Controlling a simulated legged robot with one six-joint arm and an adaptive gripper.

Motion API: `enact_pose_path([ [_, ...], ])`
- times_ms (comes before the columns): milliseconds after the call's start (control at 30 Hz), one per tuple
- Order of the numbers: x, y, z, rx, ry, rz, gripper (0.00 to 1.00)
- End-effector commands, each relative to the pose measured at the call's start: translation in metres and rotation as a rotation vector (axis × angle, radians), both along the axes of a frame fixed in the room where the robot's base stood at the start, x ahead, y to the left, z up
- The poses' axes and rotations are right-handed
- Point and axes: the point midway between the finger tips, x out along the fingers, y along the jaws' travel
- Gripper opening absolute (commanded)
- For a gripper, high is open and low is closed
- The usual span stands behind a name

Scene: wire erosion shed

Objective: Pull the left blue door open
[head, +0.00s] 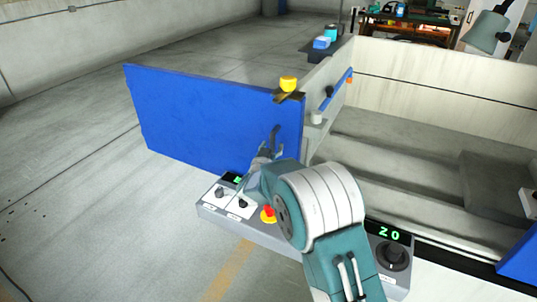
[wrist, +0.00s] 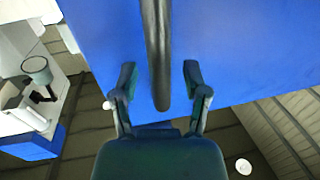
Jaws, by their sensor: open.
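The left blue door (head: 205,115) stands swung out to the left of the machine in the head view, leaving the machine's opening uncovered. Its dark bar handle (wrist: 157,50) runs down between the fingers of my gripper (wrist: 159,75) in the wrist view. The fingers are open, one on each side of the handle, with a visible gap on both sides. In the head view my gripper (head: 265,153) is at the door's lower right part, partly hidden by my wrist. The handle looks small and dark there.
A control panel (head: 211,211) with knobs and a red button lies below the door. Another blue door (head: 521,262) shows at the right edge. A grey lamp (head: 487,31) hangs at upper right. The floor to the left is clear.

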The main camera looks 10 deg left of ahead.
Motion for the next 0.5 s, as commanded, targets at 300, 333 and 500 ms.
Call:
enact_pose_path([
  [300,-0.059,0.008,0.000,-0.001,0.002,0.003,0.59],
  [333,-0.065,0.009,0.000,-0.001,0.001,0.003,0.59],
  [500,-0.096,0.013,-0.001,-0.001,0.003,0.003,0.59],
])
